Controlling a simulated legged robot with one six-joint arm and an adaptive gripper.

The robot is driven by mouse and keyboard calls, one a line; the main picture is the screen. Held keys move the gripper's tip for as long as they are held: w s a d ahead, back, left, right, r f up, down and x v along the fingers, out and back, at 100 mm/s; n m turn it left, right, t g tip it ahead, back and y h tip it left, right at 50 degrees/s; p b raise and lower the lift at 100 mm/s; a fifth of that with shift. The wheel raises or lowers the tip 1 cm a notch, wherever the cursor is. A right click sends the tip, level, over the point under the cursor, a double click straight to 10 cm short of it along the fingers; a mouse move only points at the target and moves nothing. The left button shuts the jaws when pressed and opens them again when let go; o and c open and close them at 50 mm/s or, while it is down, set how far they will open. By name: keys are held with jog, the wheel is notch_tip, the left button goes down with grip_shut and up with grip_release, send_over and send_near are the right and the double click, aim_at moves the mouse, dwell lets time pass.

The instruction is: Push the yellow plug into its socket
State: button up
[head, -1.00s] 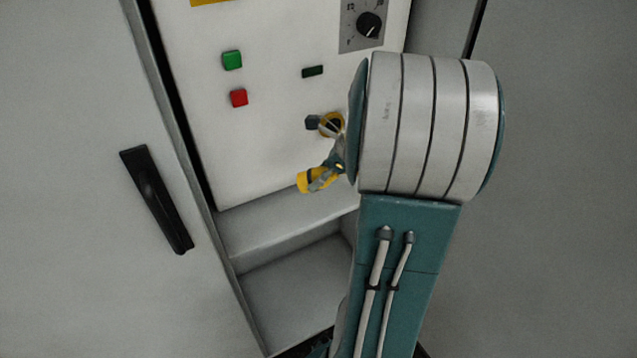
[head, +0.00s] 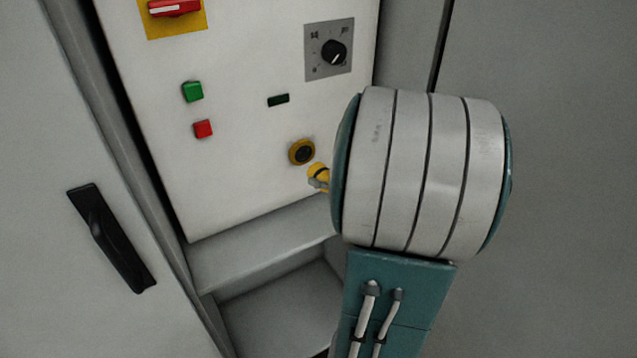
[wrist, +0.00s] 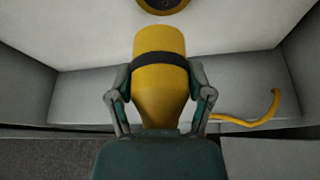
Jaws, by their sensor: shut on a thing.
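The yellow plug (wrist: 160,88) has a dark band and sits between the two fingers of my gripper (wrist: 160,82) in the wrist view. The gripper is shut on it. In the head view only the plug's yellow end (head: 318,172) and a bit of a finger show; my arm hides the rest. The socket (head: 302,151) is a yellow ring with a dark centre on the white panel. In the head view the plug is just below and right of it. In the wrist view the socket (wrist: 163,4) is cut off at the top edge, with a gap between it and the plug.
The white panel (head: 240,160) also carries a green button (head: 192,91), a red button (head: 203,128), a red switch (head: 174,8) and a black dial (head: 334,52). A ledge (head: 262,240) runs below. A yellow cable (wrist: 262,112) curves at the right in the wrist view.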

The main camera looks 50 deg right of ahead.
aim_at(319, 170)
jog(key=shift+d, duration=0.4)
jog(key=shift+a, duration=0.1)
jog(key=shift+a, duration=0.1)
jog(key=shift+w, duration=0.1)
jog(key=shift+w, duration=0.2)
jog(key=shift+w+d, duration=0.35)
jog(key=shift+w, duration=0.35)
jog(key=shift+w+d, duration=0.3)
jog(key=shift+w, duration=0.35)
jog(key=shift+w+d, duration=0.25)
jog(key=shift+w, duration=0.9)
jog(key=shift+w+d+r, duration=0.1)
jog(key=shift+w+d, duration=0.05)
jog(key=shift+w, duration=0.25)
